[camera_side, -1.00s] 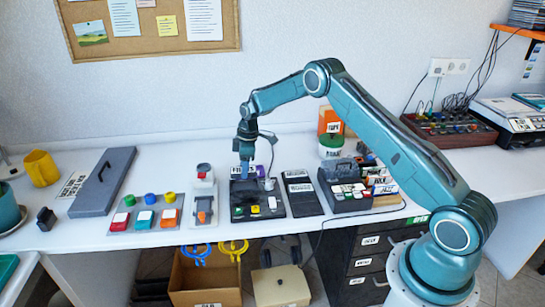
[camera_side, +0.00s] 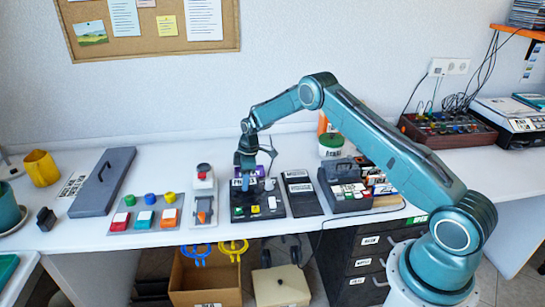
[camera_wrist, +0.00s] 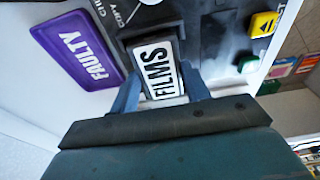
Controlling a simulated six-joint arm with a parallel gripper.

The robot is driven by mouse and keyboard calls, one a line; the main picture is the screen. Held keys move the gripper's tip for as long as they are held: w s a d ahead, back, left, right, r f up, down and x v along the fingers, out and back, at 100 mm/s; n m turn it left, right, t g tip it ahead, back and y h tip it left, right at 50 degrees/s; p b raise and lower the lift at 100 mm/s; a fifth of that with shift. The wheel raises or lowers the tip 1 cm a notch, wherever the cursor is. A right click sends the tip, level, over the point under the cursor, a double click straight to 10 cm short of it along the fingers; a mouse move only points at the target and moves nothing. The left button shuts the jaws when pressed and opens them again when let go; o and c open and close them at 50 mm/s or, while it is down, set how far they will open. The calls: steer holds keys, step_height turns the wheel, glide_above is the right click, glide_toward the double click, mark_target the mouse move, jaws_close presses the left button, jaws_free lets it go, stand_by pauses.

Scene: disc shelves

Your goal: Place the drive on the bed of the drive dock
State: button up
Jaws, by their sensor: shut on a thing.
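My gripper (camera_side: 246,177) is shut on a dark drive with a white FILMS label (camera_wrist: 158,70), which sits between the two blue fingers in the wrist view. The drive is over the dark drive dock (camera_side: 265,194), at its back left part. The dock has green, yellow and white buttons along its front; its dark top also shows in the wrist view (camera_wrist: 215,50). In the side view my gripper hides most of the drive. I cannot tell whether the drive touches the dock's bed.
A purple FAULTY label plate (camera_wrist: 78,50) lies beside the drive. A dark labelled slab (camera_side: 302,192) lies right of the dock, and a grey device with a red-topped knob (camera_side: 203,184) stands left. A grey box with labelled pieces (camera_side: 345,190) stands farther right.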

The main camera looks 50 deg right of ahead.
steer(key=shift+f, duration=0.15)
steer(key=o, duration=1.1)
steer(key=r, duration=0.4)
steer(key=s+r, duration=0.1)
steer(key=r, duration=0.3)
steer(key=d+r, duration=0.1)
steer(key=r, duration=0.3)
steer(key=shift+s+d+r, duration=0.1)
steer(key=shift+s, duration=0.05)
